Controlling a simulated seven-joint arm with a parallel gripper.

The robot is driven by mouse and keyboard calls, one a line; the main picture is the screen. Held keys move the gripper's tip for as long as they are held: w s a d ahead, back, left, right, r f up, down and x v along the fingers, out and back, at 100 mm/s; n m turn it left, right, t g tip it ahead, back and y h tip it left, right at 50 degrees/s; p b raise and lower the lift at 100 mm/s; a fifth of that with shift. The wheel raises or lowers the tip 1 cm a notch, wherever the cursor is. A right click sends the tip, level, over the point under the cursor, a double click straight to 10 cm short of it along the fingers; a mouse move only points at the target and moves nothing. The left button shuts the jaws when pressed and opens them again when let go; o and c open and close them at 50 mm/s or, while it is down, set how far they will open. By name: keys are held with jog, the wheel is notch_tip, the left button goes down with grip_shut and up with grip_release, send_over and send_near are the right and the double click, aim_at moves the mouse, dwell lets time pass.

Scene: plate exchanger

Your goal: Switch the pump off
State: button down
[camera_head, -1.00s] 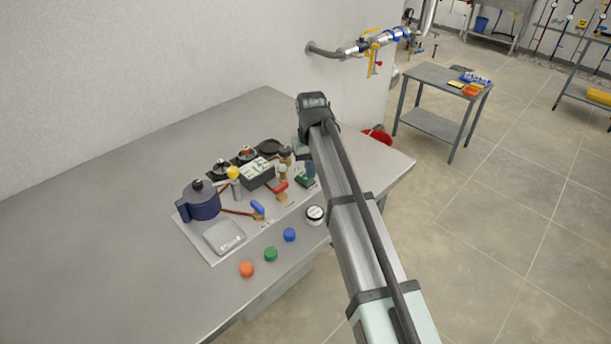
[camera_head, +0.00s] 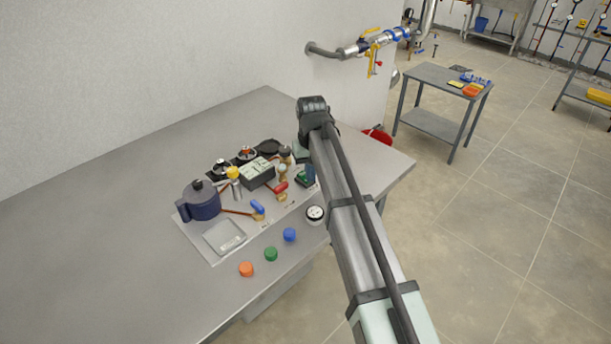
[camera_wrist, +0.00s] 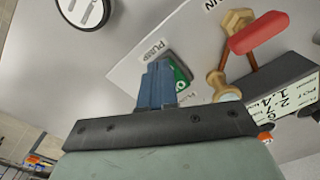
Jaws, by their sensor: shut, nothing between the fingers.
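The pump switch (camera_head: 302,182) is a small dark block with a green face at the right side of the panel. In the wrist view the green switch (camera_wrist: 181,74) sits beside the PUMP label and is partly hidden behind my fingers. Its on or off position cannot be told. My gripper (camera_head: 310,176) has blue fingers, which are shut and empty. In the wrist view the fingertips (camera_wrist: 158,68) overlap the switch's left part. I cannot tell whether they touch it.
A red-handled valve (camera_wrist: 260,34) and a dark labelled box (camera_wrist: 276,92) are close to the switch. A blue-handled valve (camera_head: 257,208), a dark blue pot (camera_head: 201,201) and coloured caps lie left. The table's left part (camera_head: 90,230) is clear.

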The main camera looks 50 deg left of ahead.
jog(key=shift+r, duration=0.1)
notch_tip(320, 180, up, 7)
dwell(0.9)
dwell(0.4)
